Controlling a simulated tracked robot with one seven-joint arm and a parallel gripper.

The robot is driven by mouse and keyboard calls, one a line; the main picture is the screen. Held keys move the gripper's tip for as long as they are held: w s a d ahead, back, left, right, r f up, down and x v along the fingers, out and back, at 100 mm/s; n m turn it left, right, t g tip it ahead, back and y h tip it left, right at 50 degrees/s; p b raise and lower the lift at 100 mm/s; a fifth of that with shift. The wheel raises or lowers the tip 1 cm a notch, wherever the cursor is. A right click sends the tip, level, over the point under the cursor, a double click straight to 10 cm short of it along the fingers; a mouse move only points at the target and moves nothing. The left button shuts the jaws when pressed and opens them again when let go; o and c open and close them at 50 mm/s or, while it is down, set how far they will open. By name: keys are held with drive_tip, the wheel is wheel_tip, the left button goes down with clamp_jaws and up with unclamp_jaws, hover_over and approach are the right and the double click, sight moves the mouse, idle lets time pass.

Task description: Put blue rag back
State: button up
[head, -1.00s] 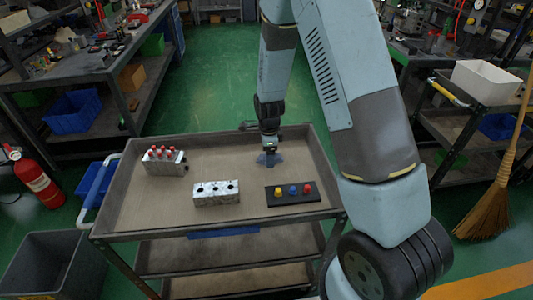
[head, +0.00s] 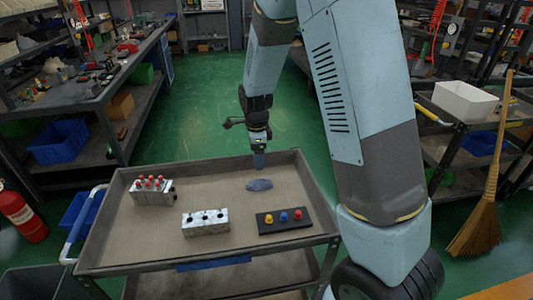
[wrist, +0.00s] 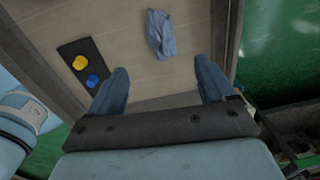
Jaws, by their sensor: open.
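The blue rag (head: 260,185) lies crumpled on the cart's top tray (head: 165,222), towards its back right. It also shows in the wrist view (wrist: 161,34), ahead of my gripper. My gripper (head: 259,163) is above the tray, just behind and above the rag in the head view. In the wrist view its two blue fingers (wrist: 160,78) are wide apart with nothing between them, and the rag is clear of them.
On the tray are a metal block with red-topped valves (head: 152,190), a metal block with dark holes (head: 205,222) and a black plate with yellow, blue and red knobs (head: 285,220). The tray has a raised rim. A broom (head: 485,205) stands to the right.

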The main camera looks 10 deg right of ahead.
drive_tip(key=s+d+r+n+t, duration=0.1)
drive_tip(key=s+d+r+n, duration=0.3)
drive_tip(key=s+r, duration=0.3)
drive_tip(key=s+d+r+n+t+y, duration=0.1)
drive_tip(key=s+d+r+n, duration=0.35)
drive_tip(key=r, duration=0.45)
drive_tip(key=s+d+r+n+t, duration=0.1)
drive_tip(key=s+d+r+n, duration=0.3)
drive_tip(key=r, duration=0.4)
drive_tip(key=s+r+n+t, duration=0.1)
drive_tip(key=s+n, duration=0.2)
drive_tip(key=s, duration=0.2)
drive_tip(key=s+r+n+t, duration=0.1)
drive_tip(key=s+r+n, duration=0.1)
drive_tip(key=s, duration=0.4)
drive_tip(key=shift+s+d+r+n+h, duration=0.15)
drive_tip(key=shift+d+r+n+h, duration=0.1)
drive_tip(key=shift+n+h, duration=0.2)
drive_tip(key=shift+o, duration=0.5)
